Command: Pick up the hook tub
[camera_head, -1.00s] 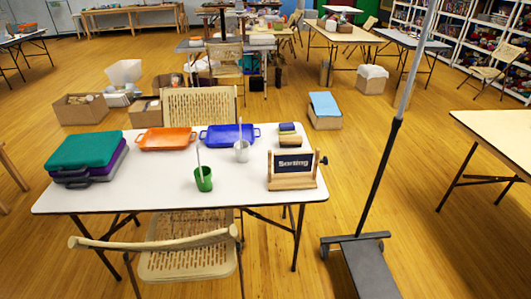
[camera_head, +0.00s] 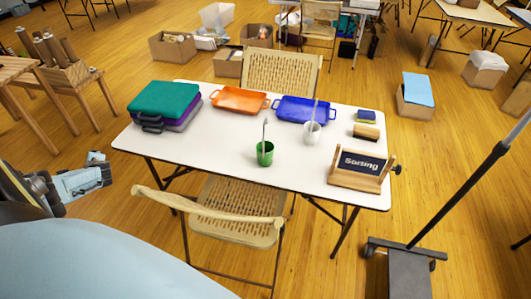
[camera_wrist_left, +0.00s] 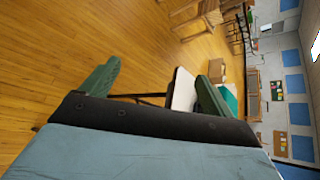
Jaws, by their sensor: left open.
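Two small tubs stand upright on the white table (camera_head: 225,152), each with a thin stick rising from it. One is a green tub (camera_head: 265,155) near the middle of the table. The other is a pale grey-white tub (camera_head: 312,134), further back and to the right. I cannot tell which is the hook tub. My left gripper (camera_wrist_left: 155,92) is open and empty in the left wrist view, its green fingers wide apart. It is well away from both tubs, with the table beyond it. My right gripper is not in view.
A wooden chair (camera_head: 235,212) stands at the near side. A wheeled stand (camera_head: 408,262) is at right.

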